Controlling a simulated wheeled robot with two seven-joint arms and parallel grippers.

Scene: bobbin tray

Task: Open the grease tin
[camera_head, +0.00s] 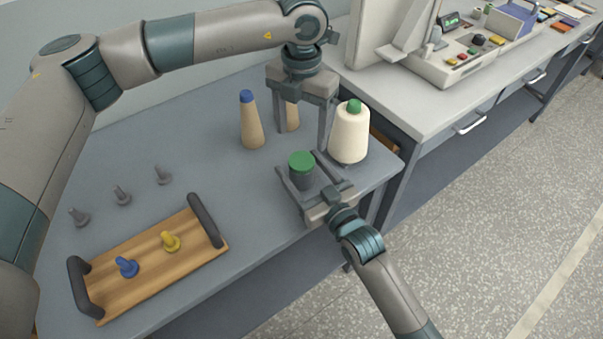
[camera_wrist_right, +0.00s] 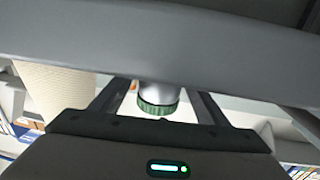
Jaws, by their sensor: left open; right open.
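The grease tin (camera_head: 301,181), a small grey cylinder with a green lid (camera_head: 301,160), stands upright near the table's front right edge. My right gripper (camera_head: 298,161) is open, with one finger on each side of the tin. The right wrist view shows the green lid (camera_wrist_right: 158,108) between the two fingers, with gaps on both sides. My left gripper (camera_head: 300,140) is open and points down, just behind and above the tin. Its fingers hold nothing that I can see.
A cream thread cone (camera_head: 349,135) with a green tip stands close right of the tin. A tan cone (camera_head: 251,125) with a blue tip and another partly hidden cone (camera_head: 292,116) stand behind. A wooden tray (camera_head: 140,277) with blue and yellow pegs lies front left, near grey pegs (camera_head: 122,196).

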